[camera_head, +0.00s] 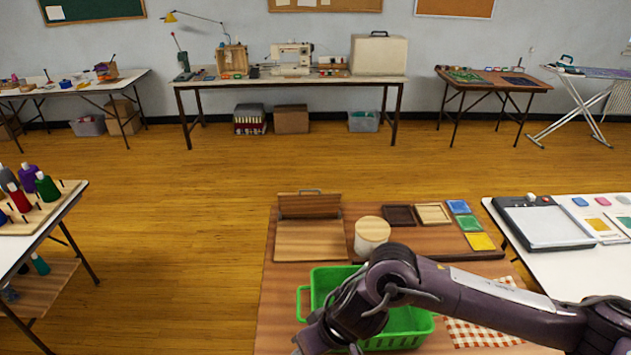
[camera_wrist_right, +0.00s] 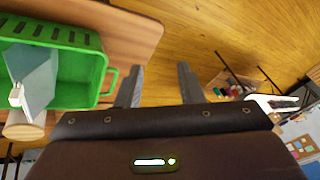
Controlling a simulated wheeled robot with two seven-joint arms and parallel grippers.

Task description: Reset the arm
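My right arm (camera_head: 470,295) comes in from the right in the head view and reaches across the front of the green basket (camera_head: 410,325). My left gripper is in neither view.
The basket stands on a wooden table (camera_head: 285,270) with a lidded round container (camera_head: 372,235), a wooden box (camera_head: 310,235), small trays (camera_head: 433,214) and a checked cloth (camera_head: 485,332). A white table (camera_head: 475,205) stands right, a thread-spool table (camera_head: 65,205) left. Floor between is clear.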

